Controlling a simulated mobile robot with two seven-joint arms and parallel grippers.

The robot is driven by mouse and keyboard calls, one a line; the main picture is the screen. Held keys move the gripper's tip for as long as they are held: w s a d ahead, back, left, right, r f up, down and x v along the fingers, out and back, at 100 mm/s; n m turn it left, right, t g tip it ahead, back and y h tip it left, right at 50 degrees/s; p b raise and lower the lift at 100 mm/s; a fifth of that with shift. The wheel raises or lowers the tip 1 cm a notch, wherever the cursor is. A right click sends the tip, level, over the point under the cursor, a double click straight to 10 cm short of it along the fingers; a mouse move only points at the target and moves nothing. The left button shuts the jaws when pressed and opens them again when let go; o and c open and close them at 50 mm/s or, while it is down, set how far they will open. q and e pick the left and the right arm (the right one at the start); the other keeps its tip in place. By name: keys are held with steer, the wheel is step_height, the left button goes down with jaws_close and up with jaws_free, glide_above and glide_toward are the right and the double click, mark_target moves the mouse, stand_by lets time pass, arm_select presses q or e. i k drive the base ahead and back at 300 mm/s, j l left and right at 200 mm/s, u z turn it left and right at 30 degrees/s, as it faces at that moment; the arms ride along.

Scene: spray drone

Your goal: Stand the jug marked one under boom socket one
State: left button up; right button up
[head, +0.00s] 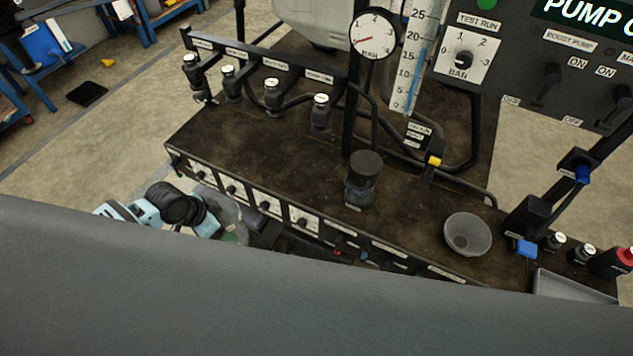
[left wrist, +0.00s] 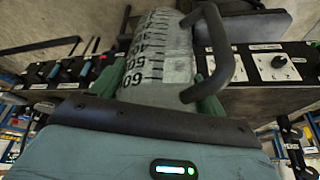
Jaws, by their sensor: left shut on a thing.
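A pale, see-through jug (left wrist: 160,68) with black scale marks and a dark handle fills the middle of the left wrist view. My left gripper (left wrist: 160,95) is shut on it, with green fingers on both sides. In the head view the jug (head: 228,211) is partly hidden and hangs off the bench's near left edge, beside the row of small panels. Its number mark does not show. The boom (head: 255,58) carries a row of dark sockets, from the far left one (head: 192,70) to the right one (head: 320,112). Their labels are too small to read. My right gripper is out of view.
The dark bench top (head: 265,140) is clear below the sockets. A gauge (head: 374,34) and a scale tube (head: 410,60) rise behind. Hoses run along the back.

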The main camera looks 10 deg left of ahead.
mark_target(314, 183)
steer(key=i+l, duration=0.35)
steer(key=l, duration=0.15)
steer(key=i+l, duration=0.35)
steer(key=l, duration=0.15)
